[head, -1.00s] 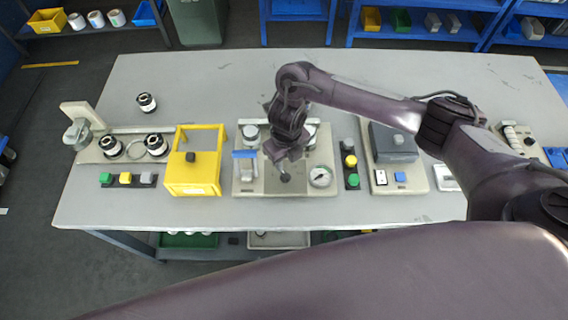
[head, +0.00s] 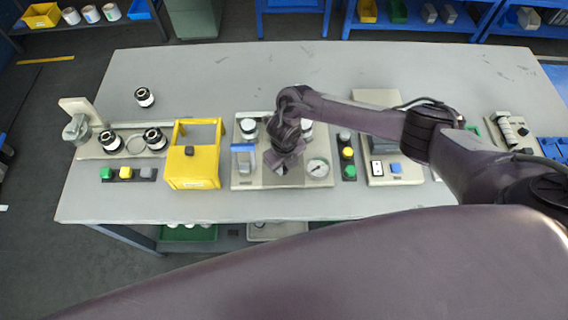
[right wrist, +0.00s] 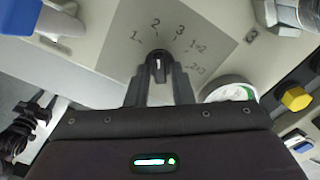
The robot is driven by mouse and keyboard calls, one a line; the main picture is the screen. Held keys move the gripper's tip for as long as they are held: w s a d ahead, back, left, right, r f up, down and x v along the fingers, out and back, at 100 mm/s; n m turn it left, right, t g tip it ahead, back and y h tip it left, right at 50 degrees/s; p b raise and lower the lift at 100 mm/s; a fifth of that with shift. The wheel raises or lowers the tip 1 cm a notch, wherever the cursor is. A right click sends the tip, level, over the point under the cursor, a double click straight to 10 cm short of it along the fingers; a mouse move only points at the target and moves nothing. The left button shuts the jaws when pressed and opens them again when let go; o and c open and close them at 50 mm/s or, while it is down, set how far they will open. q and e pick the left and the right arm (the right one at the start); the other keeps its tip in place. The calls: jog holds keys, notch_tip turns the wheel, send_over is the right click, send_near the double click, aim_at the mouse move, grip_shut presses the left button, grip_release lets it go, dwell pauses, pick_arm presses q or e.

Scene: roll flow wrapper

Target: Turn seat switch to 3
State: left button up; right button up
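The seat switch is a black knob (right wrist: 158,66) on a grey dial plate (right wrist: 195,22) printed with 1, 2 and 3 in the right wrist view. Its white mark points up, roughly toward 2. My right gripper (right wrist: 159,72) has its two fingers close on either side of the knob; I cannot tell whether they press on it. In the head view my right gripper (head: 282,166) is low over the middle fixture panel (head: 242,183) and hides the knob. My left gripper is not in view.
A round gauge (head: 317,168) sits right of the gripper, and a blue-handled part (head: 243,150) sits left. A yellow frame box (head: 193,172) stands further left. A strip with green and yellow buttons (head: 348,155) is to the right.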

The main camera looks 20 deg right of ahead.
grip_shut()
jog(key=shift+m, duration=0.4)
jog(key=m, duration=0.2)
jog(key=shift+m, duration=0.3)
jog(key=shift+a+m, duration=0.1)
jog(key=shift+m, duration=1.5)
jog(key=shift+o, duration=1.7)
grip_release()
